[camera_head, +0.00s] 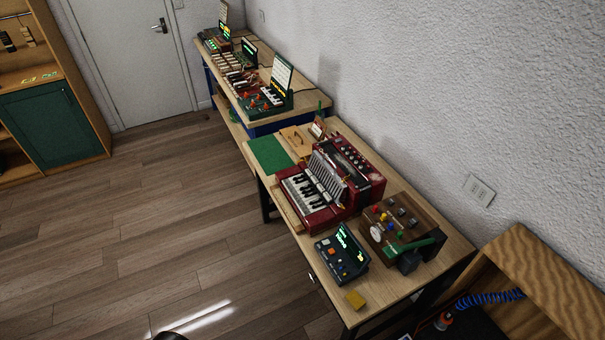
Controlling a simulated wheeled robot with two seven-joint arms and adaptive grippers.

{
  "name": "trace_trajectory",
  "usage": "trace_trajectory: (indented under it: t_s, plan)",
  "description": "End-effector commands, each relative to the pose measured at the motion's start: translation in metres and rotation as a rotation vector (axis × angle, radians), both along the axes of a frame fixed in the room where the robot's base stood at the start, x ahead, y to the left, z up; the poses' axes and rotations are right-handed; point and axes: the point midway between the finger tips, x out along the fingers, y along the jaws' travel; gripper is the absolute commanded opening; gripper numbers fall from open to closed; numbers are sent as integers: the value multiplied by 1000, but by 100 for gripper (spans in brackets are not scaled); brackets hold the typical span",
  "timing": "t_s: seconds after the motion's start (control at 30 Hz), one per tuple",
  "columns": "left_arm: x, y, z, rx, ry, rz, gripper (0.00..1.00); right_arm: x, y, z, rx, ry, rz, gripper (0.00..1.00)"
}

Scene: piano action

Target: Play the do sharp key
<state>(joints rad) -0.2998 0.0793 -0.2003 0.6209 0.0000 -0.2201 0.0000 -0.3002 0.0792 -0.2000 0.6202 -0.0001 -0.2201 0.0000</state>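Several keyboards stand on two tables along the wall. A red accordion (372,180) lies on the nearer table, with white and black keys (303,192) on its left side. On the farther table is a green toy keyboard (283,77) with an upright panel, and more small keyboards (236,82) are behind it. The do sharp key cannot be told apart at this size, nor which instrument it belongs to.
A dark device with a green-lit screen (342,257), a wooden box with coloured knobs (383,226) and a yellow block (355,299) are on the nearer table (433,284). A green mat (269,155) lies at its far end. The wooden floor (165,225) to the left is clear.

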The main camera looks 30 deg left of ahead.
Motion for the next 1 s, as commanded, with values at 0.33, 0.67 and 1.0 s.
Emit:
trace_trajectory:
  t_s: [0.33, 0.67, 1.0]
  plan:
    - [0, 0, 0, 0, 0, 0, 0, 0, 0, 0, 0, 0, 0, 40]
    - [0, 0, 0, 0, 1, 0, 0, 0, 0, 0, 0, 0, 0, 38]
    - [-1, 0, 0, 0, 1, 0, 0, 0, 0, 0, 0, 0, 0, 15]
